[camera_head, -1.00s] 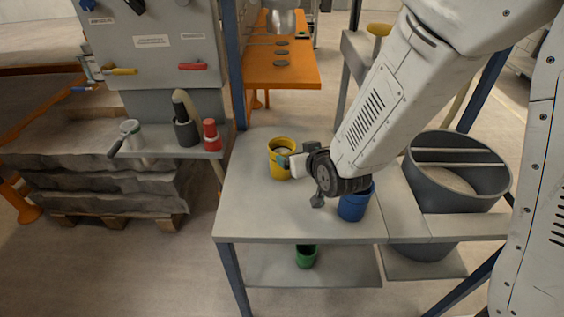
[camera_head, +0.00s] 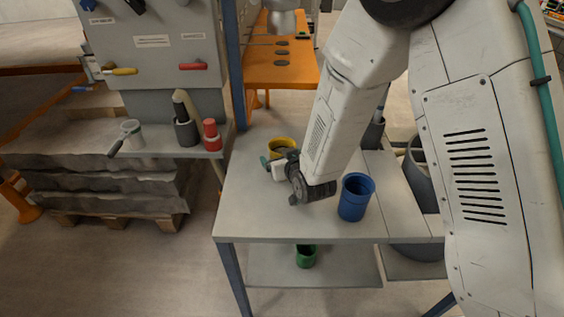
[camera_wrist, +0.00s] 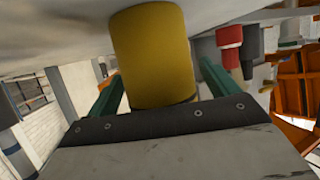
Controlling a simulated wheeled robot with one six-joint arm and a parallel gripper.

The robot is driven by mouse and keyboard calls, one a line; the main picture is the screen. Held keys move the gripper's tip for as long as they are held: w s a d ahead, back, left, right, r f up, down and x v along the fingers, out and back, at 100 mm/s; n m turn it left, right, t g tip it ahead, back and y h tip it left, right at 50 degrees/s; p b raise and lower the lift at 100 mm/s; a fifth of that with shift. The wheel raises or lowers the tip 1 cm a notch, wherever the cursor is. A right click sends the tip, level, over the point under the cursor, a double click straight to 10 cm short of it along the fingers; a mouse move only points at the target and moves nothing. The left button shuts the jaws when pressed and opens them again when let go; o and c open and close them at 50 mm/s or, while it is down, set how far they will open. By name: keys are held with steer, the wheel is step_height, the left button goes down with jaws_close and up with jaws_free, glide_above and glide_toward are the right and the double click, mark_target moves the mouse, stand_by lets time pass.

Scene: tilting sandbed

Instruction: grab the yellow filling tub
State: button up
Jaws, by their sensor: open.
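The yellow filling tub (camera_head: 283,143) stands on the grey table (camera_head: 250,215), its lower part hidden behind my gripper in the head view. In the wrist view the yellow tub (camera_wrist: 152,55) fills the upper middle, tilted in the picture. My gripper (camera_head: 278,158) is at the tub's near side, with its teal fingers spread. In the wrist view my gripper (camera_wrist: 161,72) is open, with one finger on either side of the tub. I cannot tell whether either finger touches it.
A blue tub (camera_head: 354,199) stands on the table to the right of my gripper. A green tub (camera_head: 306,258) is on the lower shelf. A side shelf (camera_head: 165,149) at left holds red and dark grey items. The table's front left is clear.

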steer(key=shift+c, duration=0.4)
steer(key=c, duration=1.4)
steer(key=shift+r, duration=0.1)
